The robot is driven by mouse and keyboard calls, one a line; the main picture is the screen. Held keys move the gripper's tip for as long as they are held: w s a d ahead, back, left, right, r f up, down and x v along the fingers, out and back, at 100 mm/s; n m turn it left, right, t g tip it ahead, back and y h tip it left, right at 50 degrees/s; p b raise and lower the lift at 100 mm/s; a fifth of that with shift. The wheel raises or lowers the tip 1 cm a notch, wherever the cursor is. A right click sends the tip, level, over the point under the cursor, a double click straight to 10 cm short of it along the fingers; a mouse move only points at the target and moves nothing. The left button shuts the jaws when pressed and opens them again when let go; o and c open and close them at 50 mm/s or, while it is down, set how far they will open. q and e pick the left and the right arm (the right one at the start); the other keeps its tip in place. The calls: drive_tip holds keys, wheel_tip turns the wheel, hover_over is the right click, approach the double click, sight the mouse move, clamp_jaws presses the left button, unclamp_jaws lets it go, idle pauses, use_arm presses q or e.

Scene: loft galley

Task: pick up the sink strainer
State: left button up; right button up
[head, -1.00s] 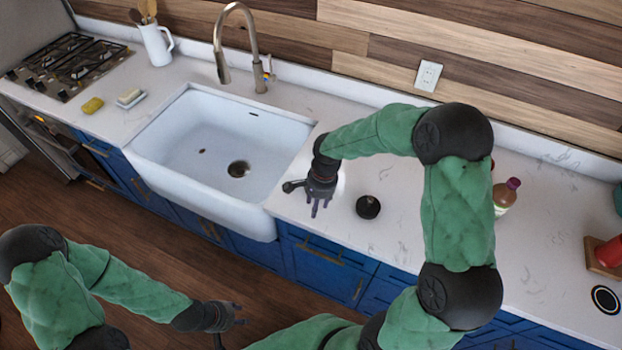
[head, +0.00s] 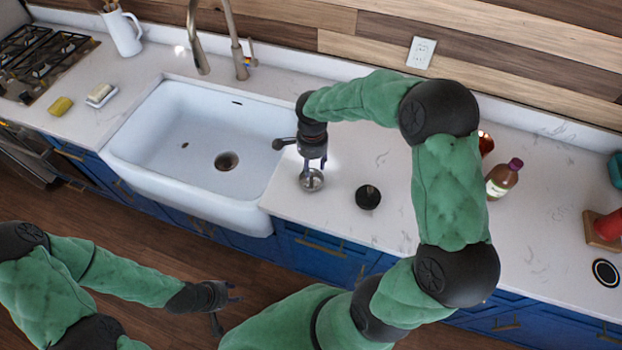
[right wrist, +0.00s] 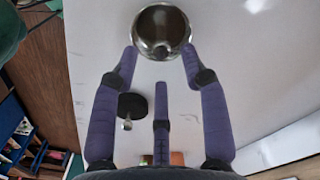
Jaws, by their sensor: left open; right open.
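The sink strainer (head: 312,181), a small round metal cup, sits on the white counter just right of the sink. In the right wrist view the strainer (right wrist: 161,28) is at the top, beyond the fingertips. My right gripper (head: 312,167) points down over it in the head view, open, with its fingers partly hiding it. In the right wrist view the right gripper (right wrist: 160,54) has its purple fingers spread, with the strainer's near edge between the tips; I cannot tell whether they touch. My left gripper (head: 228,302) is open and empty, low in front of the cabinets.
A black round stopper-like piece (head: 368,196) lies right of the strainer, and also shows in the right wrist view (right wrist: 131,106). The white sink (head: 190,135) is to the left. A bottle (head: 503,180) stands further right.

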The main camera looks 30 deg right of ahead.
sight(312, 171)
wheel_tip(312, 171, down, 5)
drive_tip(key=shift+w+f, duration=0.1)
clamp_jaws()
